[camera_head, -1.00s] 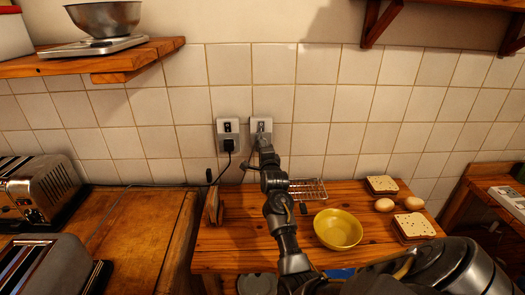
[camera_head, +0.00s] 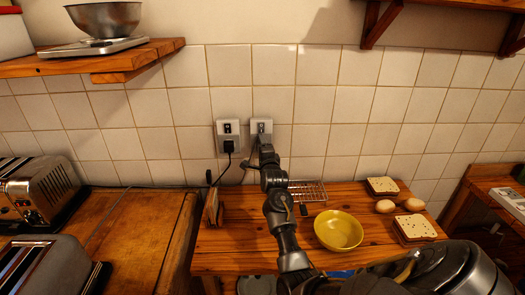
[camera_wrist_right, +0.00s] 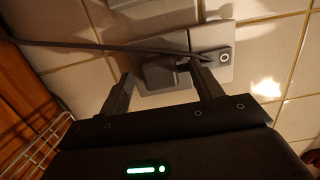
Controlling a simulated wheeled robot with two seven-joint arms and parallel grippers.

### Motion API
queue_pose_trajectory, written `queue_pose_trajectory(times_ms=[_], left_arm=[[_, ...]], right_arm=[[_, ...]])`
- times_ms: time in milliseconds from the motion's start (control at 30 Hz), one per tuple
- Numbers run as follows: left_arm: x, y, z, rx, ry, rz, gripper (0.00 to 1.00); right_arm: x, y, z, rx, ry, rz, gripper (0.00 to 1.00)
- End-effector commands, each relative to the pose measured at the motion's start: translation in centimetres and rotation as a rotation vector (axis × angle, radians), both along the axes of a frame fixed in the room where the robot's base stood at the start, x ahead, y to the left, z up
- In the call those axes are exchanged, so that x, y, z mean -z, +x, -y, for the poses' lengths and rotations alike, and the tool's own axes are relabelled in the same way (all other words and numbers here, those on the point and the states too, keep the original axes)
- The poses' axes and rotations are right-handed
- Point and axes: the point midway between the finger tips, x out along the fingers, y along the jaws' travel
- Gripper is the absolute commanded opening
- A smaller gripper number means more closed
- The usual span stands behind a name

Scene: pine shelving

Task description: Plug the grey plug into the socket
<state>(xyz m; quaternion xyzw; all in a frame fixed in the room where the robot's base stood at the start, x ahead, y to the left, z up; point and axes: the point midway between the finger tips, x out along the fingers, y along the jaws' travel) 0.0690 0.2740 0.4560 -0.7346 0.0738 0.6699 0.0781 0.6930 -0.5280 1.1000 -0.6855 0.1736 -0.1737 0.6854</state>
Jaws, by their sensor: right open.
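The right socket (camera_head: 261,127) is a pale wall plate with a dark switch. My right gripper (camera_head: 267,150) is in front of its lower part and hides most of it in the head view. In the right wrist view the grey plug (camera_wrist_right: 160,72) sits against the grey lower part of the socket (camera_wrist_right: 222,36). How deep the plug sits cannot be told. My left gripper is not in view.
A black plug (camera_head: 229,146) fills the left socket (camera_head: 228,127). Below are a wire rack (camera_head: 308,190), a yellow bowl (camera_head: 338,230), eggs (camera_head: 384,205) and bread slices (camera_head: 415,227). Toasters (camera_head: 40,187) stand at left. Wall shelves (camera_head: 120,60) hang above.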

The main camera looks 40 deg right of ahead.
Motion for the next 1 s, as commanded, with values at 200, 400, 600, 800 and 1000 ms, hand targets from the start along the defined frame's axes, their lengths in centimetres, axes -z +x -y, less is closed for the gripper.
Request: queue_pose_trajectory(times_ms=[200, 400, 600, 800, 1000], left_arm=[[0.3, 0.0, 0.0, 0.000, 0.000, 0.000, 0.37], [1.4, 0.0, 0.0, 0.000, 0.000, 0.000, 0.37], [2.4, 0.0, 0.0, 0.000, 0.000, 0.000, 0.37], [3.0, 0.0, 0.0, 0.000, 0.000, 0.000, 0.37], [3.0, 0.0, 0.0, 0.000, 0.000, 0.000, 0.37]], right_arm=[[0.3, -0.6, -0.4, -0.001, 0.002, -0.001, 0.65], [0.4, -3.4, -1.9, 0.000, 0.001, 0.000, 0.65], [0.3, -6.8, -3.7, 0.000, -0.001, 0.002, 0.65], [0.1, -8.9, -4.8, 0.000, 0.000, 0.001, 0.65], [0.0, -9.6, -5.2, 0.000, 0.000, 0.000, 0.65]])
